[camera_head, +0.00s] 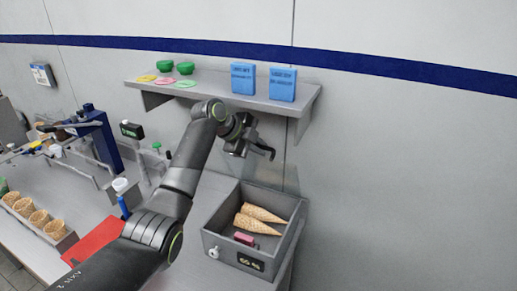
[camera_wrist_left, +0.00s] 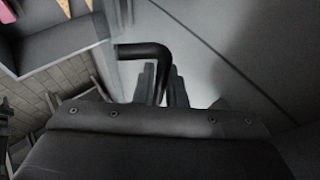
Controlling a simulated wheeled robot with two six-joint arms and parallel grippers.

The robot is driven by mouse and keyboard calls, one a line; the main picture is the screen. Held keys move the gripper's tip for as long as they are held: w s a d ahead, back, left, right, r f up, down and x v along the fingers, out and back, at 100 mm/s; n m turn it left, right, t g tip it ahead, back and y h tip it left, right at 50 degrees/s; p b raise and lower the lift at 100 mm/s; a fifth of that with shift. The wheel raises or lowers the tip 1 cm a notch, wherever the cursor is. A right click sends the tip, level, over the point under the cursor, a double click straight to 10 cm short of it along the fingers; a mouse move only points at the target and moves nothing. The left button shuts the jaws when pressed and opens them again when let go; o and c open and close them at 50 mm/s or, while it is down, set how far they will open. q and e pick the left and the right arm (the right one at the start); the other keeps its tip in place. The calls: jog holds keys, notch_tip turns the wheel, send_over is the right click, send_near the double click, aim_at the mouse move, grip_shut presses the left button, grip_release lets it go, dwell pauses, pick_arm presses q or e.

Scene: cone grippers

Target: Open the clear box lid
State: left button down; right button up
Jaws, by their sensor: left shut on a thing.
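The grey box (camera_head: 213,240) stands at the right end of the bench. Its top is open to view, with two cones (camera_head: 262,214) and a pink block (camera_head: 244,238) inside. A faint clear lid (camera_head: 268,174) shows raised above the box's back edge; its outline is hard to make out. My left gripper (camera_head: 240,147) is above the back of the box, shut on a black bent handle (camera_head: 265,150). In the left wrist view the handle (camera_wrist_left: 145,52) runs between the fingers (camera_wrist_left: 164,85). My right gripper is not in view.
A wall shelf (camera_head: 210,97) above holds green bowls (camera_head: 185,68) and blue packs (camera_head: 283,84), close over my left gripper. A red mat (camera_head: 97,240) and a rack of cones (camera_head: 38,217) lie at left. Bare wall is at right.

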pick_arm(q)
jog(key=shift+f, duration=0.1)
jog(key=c, duration=1.8)
grip_release()
